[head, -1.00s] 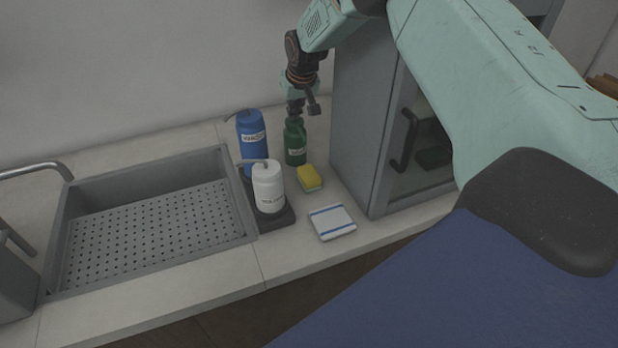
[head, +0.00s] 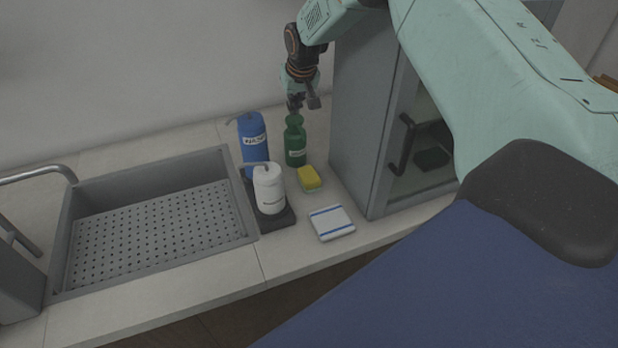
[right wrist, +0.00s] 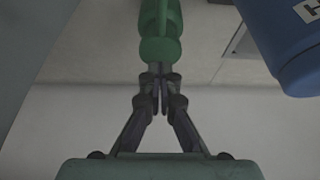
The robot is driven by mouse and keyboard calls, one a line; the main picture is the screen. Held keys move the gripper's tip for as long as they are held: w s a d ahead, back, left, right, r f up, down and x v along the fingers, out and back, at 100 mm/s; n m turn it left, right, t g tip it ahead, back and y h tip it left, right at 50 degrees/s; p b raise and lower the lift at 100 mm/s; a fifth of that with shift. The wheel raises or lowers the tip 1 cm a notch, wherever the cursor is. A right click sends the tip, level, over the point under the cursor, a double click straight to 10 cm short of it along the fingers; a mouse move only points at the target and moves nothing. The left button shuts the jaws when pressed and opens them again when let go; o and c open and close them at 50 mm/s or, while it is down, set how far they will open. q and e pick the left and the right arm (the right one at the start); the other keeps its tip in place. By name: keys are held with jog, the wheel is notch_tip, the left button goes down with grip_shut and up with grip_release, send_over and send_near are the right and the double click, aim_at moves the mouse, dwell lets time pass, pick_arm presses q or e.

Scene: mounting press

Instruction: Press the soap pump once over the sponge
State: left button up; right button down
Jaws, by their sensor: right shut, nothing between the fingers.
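A green bottle (head: 295,145) with a pale label stands upright on the counter. A blue bottle (head: 254,140) with a bent spout is left of it. A white pump bottle (head: 268,190) with a spout pointing left stands in front of the blue one. The yellow and green sponge (head: 309,178) lies in front of the green bottle. My right gripper (head: 295,103) is shut and empty, just above the green bottle's top. In the right wrist view its closed fingertips (right wrist: 160,82) are by the green bottle's rounded top (right wrist: 160,48); contact is unclear. My left gripper is out of view.
The white and blue bottles stand on a dark tray (head: 279,221). A folded white cloth (head: 332,222) with blue stripes lies at the front. A sink (head: 150,235) with a perforated floor is left. A grey cabinet (head: 358,130) stands close on the right.

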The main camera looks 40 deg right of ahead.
jog(key=shift+r, duration=0.1)
notch_tip(320, 180, up, 6)
jog(key=p, duration=0.5)
dwell(0.6)
